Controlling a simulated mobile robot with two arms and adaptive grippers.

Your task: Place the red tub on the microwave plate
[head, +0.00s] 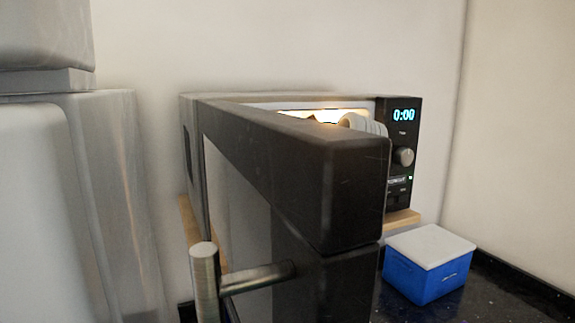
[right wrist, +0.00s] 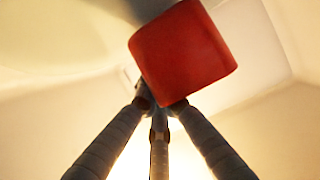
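The red tub (right wrist: 183,52) shows only in the right wrist view, tilted, at the tips of my right gripper (right wrist: 160,104). The grey ribbed fingers converge nearly together at the tub's lower edge and look shut on it. The microwave (head: 402,160) stands in the head view with its inside lit and its dark door (head: 325,185) swung open toward me. The door hides most of the inside, so the microwave plate and the tub are hidden there. A pale ribbed shape in the opening may be part of my right gripper. My left gripper is in neither view.
A blue box with a white lid (head: 428,262) sits on the dark granite counter (head: 490,290) at the right. The door's metal handle (head: 205,280) juts out in the foreground. A large pale grey unit (head: 60,200) stands at the left. Walls close off the back and right.

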